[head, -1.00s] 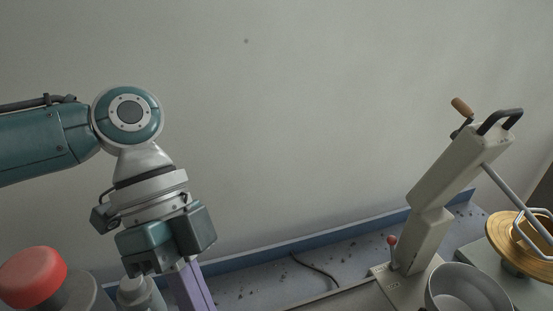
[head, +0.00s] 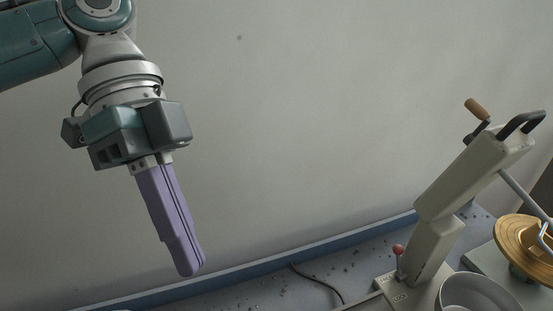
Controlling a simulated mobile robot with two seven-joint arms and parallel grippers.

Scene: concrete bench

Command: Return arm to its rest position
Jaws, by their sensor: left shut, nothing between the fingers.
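My left gripper (head: 190,270) hangs from the teal arm at the upper left of the head view. Its two long purple fingers are pressed together and point down and slightly right. Nothing is between them. The gripper is in front of the grey wall, and its tips overlap the blue back edge of the bench in the picture. My right gripper is not in view.
The concrete bench (head: 262,292) has a raised blue edge (head: 240,274) along the wall. A black cable (head: 318,281) lies on it. At right stand a beige machine (head: 450,187) with a red-knobbed lever (head: 398,250), a grey bowl (head: 478,290) and a brass-coloured disc (head: 522,240).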

